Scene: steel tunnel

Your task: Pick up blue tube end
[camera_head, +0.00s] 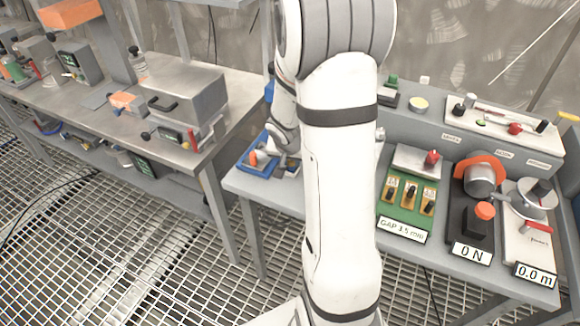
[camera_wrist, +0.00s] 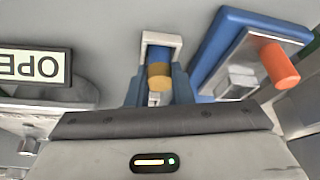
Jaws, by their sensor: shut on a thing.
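The blue tube end (camera_wrist: 163,53) shows in the wrist view, with a tan band (camera_wrist: 160,76) on its near part. My gripper (camera_wrist: 159,85) has its two blue fingers on either side of the tube and is shut on it. A pale square frame (camera_wrist: 148,38) surrounds the tube's far part; whether the tube touches it I cannot tell. In the head view my arm hides the tube and the fingertips.
Beside the tube is a blue holder (camera_wrist: 210,55) with an orange knob (camera_wrist: 279,63). An upside-down OPEN label (camera_wrist: 35,66) is at left. The head view shows a green gap block (camera_head: 403,212), a force device (camera_head: 473,220) and a steel bench (camera_head: 100,100).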

